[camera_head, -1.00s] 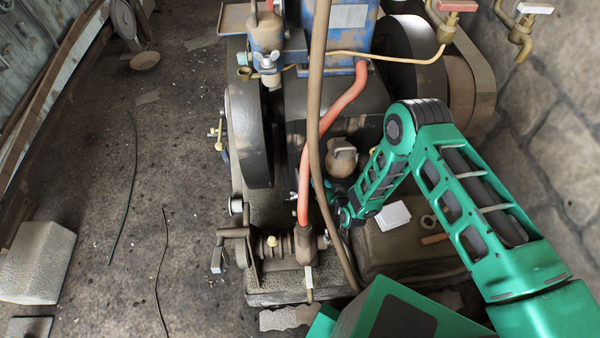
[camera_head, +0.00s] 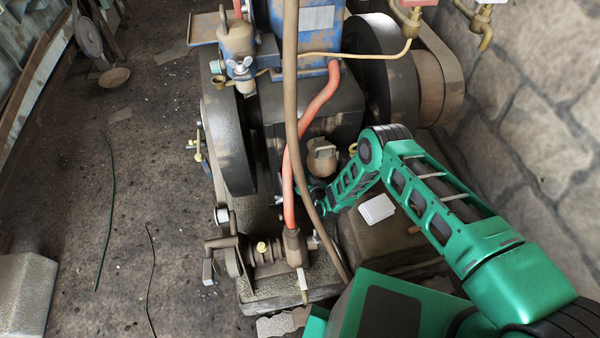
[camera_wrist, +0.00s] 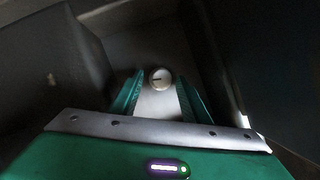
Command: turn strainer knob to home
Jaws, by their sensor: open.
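A small round knob (camera_wrist: 160,78) with a pale face and a short dark mark shows in the wrist view, against a grey surface. I take it for the strainer knob; the head view does not show it clearly. My gripper (camera_wrist: 158,90) is open, with one green finger on each side of the knob's line. The knob appears between or just beyond the fingertips, and I cannot tell if they touch it. In the head view my arm reaches down behind the red and brown hoses, and the fingertips are hidden there.
The engine's blue tank (camera_head: 305,45), a red hose (camera_head: 312,112) and a brown hose (camera_head: 291,90) stand close to my arm. A brown rounded pot (camera_head: 321,160) is near my wrist. Dark walls flank the gripper in the wrist view. Open floor (camera_head: 80,190) lies left.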

